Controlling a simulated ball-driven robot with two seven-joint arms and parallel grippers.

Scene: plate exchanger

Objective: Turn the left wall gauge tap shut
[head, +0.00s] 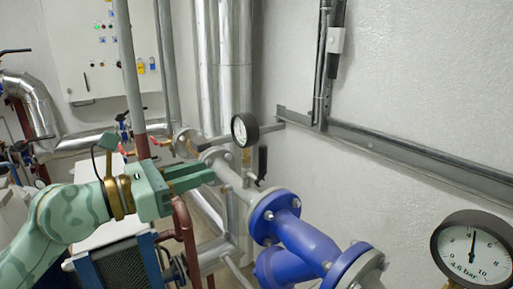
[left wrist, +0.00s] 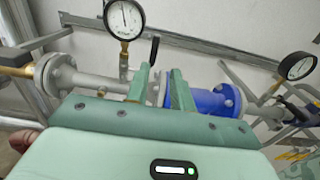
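The left wall gauge (head: 243,130) has a white dial and black rim. It also shows at the top of the left wrist view (left wrist: 124,20), on a brass stem above a grey pipe. A black tap lever (head: 263,163) hangs to the right below it; in the left wrist view the lever (left wrist: 154,50) stands upright behind the finger tips. My left gripper (head: 207,177) is open and empty, its fingers pointing at the pipe. In the left wrist view the two fingers (left wrist: 162,77) stand apart, with the lever's lower end near the left finger. I cannot tell whether they touch.
A blue flanged pipe (head: 308,243) lies right of the gripper. A second gauge (head: 472,250) is at the lower right. A grey rail (head: 400,153) runs along the wall. A control cabinet (head: 100,50) hangs at the back left. A dark red pipe (head: 186,240) stands below my gripper.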

